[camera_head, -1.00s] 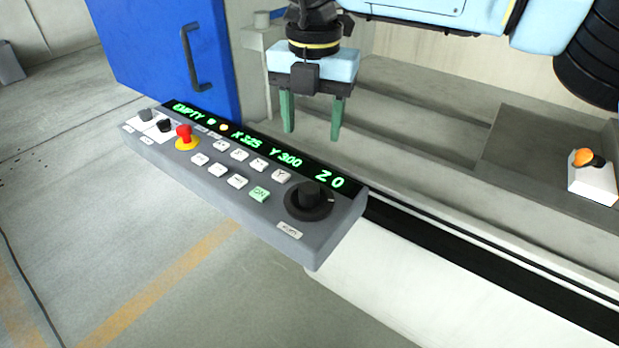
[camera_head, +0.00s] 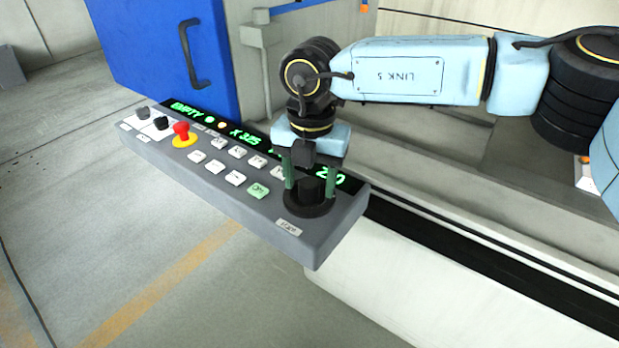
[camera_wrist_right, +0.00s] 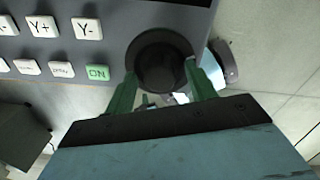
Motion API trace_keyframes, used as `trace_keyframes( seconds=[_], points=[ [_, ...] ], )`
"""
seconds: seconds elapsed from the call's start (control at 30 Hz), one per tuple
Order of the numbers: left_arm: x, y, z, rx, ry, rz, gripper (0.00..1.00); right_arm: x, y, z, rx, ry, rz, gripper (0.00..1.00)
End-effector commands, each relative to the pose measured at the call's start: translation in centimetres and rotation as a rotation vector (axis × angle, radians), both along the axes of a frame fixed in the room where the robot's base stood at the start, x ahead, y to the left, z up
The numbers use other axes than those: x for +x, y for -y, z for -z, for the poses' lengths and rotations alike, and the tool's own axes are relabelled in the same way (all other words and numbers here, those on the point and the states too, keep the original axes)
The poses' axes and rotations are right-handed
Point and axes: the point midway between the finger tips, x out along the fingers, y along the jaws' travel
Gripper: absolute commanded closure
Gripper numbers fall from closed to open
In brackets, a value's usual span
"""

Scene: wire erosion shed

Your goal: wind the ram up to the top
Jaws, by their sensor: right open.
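The black round handwheel knob (camera_head: 309,196) sits at the right end of the grey control panel (camera_head: 338,222). It also shows in the right wrist view (camera_wrist_right: 162,62), beside the green ON button (camera_wrist_right: 97,73). My right gripper (camera_head: 309,192) is open, pointing down over the knob, with one green finger on each side of it. In the right wrist view the fingertips (camera_wrist_right: 161,75) show at the knob's near edge; I cannot tell whether they touch it. The display (camera_head: 195,113) reads EMPTY, X 325 and Z 0; the Y reading is hidden behind the gripper. My left gripper is not in view.
A red emergency stop (camera_head: 182,132) and several white buttons (camera_head: 236,178) lie left of the knob. A blue door (camera_head: 160,60) with a dark handle stands behind the panel. An orange-topped switch box (camera_head: 586,178) is at far right, partly hidden by my arm.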

Motion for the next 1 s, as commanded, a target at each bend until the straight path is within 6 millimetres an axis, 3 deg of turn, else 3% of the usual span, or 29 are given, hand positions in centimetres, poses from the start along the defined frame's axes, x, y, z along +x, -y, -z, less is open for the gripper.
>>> trace_keyframes(
  seconds=[0.1,0.43,0.77,1.0],
  points=[
    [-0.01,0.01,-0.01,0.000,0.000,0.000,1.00,-0.02,-0.02,-0.01,0.000,0.000,0.000,0.45],
    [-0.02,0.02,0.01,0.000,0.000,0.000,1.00,-0.02,-0.01,-0.03,0.000,-0.001,0.000,0.88],
    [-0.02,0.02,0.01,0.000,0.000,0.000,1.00,-0.01,0.00,-0.02,0.000,-0.001,-0.042,0.89],
    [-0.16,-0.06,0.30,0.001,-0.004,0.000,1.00,-0.01,-0.04,-0.06,0.002,-0.002,-0.184,0.89]
  ],
)
